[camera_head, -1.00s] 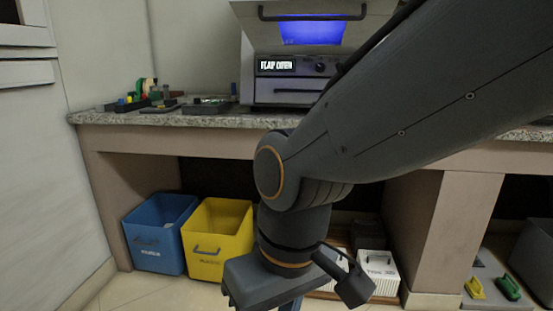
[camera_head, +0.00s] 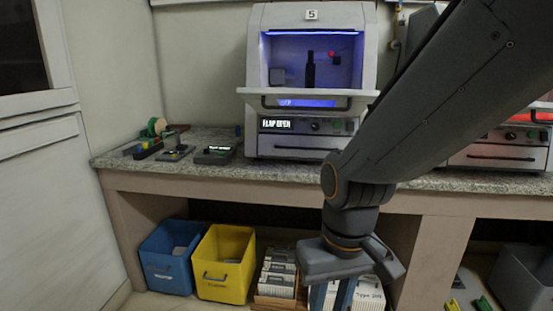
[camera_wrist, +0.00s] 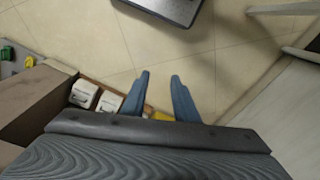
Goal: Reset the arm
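My gripper shows in the wrist view (camera_wrist: 160,88) with its two blue fingers apart and only bare floor between their tips. In the head view my gripper (camera_head: 332,297) hangs below my dark grey arm, pointing down in front of the counter, with its fingertips cut off by the bottom edge. Nothing is seen held in it. My arm comes in from the upper right and bends at an orange-ringed joint.
A machine (camera_head: 290,125) with its flap open stands on the granite counter (camera_head: 225,174). Below are a blue bin (camera_head: 165,265), a yellow bin (camera_head: 222,270) and white boxes (camera_head: 369,294). A red-lit machine (camera_head: 497,155) stands at right. Tiled floor (camera_wrist: 180,45) is open.

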